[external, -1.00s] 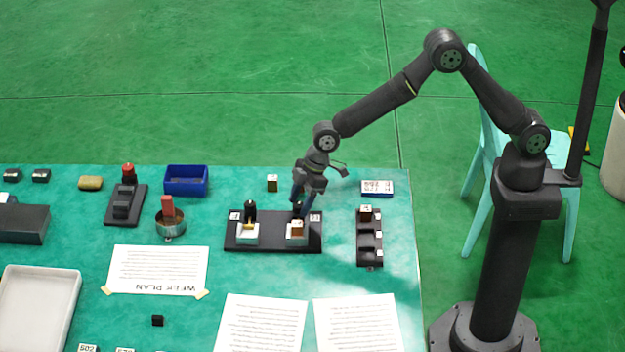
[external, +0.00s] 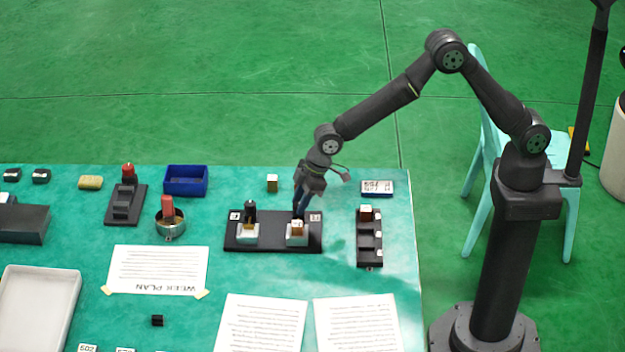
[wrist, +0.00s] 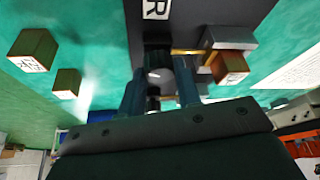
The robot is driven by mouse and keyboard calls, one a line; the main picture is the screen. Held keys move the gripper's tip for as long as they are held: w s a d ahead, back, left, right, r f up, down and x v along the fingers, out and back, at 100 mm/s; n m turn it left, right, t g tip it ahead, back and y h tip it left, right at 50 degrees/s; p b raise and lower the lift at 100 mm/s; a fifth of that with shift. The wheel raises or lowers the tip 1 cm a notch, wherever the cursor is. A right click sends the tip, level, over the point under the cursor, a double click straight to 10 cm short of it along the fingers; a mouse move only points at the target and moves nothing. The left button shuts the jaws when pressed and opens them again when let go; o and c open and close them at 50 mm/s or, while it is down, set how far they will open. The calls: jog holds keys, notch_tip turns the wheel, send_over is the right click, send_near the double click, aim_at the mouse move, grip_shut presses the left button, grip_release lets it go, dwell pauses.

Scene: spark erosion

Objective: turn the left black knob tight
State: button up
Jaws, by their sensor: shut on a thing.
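A black plate (external: 272,243) carries two pale vises, each with a black knob at its back. The picture-left knob (external: 250,207) stands upright with nothing touching it, behind the left vise (external: 247,236). My gripper (external: 300,208) points down at the other knob, behind the picture-right vise (external: 297,239), and is shut on it. The fingers mostly hide that knob. In the wrist view the two fingers (wrist: 160,92) close around it, with the plate's label "R" (wrist: 155,9) just beyond. A wooden block (external: 297,225) sits in the right vise.
A small block (external: 272,183) and a labelled box (external: 377,187) stand behind the plate. A black rack (external: 370,249) is to its right. A metal cup (external: 171,229) and a blue bin (external: 186,181) are to the left. Papers lie in front.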

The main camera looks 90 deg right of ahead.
jog(key=m, duration=0.2)
jog(key=m+h, duration=0.1)
jog(key=m, duration=0.1)
jog(key=shift+a+h, duration=0.15)
jog(key=shift+h, duration=0.15)
jog(key=m+h, duration=0.1)
jog(key=m, duration=0.4)
jog(key=shift+a+h, duration=0.1)
jog(key=shift+h, duration=0.3)
jog(key=m+g+h, duration=0.1)
jog(key=m, duration=0.3)
jog(key=shift+w+a, duration=0.1)
jog(key=shift+m+g+h, duration=0.6)
jog(key=shift+m, duration=1.3)
jog(key=o, duration=1)
jog(key=shift+c, duration=0.2)
